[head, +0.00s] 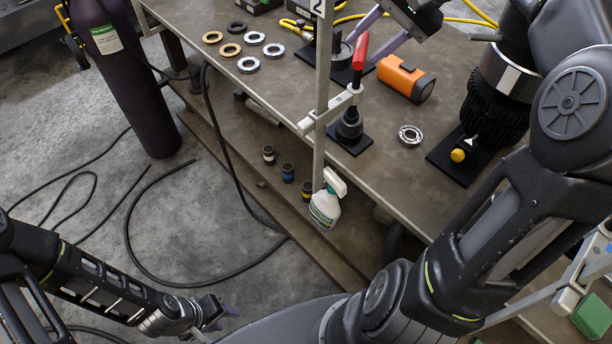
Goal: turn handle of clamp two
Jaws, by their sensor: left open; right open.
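A tall grey clamp bar marked "2" (322,80) stands upright at the table's front edge. Its red handle (360,51) sits on a thin screw just right of the bar, above a black fitting on a dark square plate (350,135). My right gripper (364,48) reaches in from the upper right. Its two pale purple fingers are apart, one on each side of the red handle in the picture; I cannot tell whether they touch it. My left gripper (220,322) is low at the bottom left, far from the clamp, open and empty.
On the table are several rings (254,38), an orange cylinder (405,78), a bearing (410,134) and a black geared part (495,105). A spray bottle (327,203) and small jars stand on the lower shelf. A dark gas cylinder (125,80) and cables are at left.

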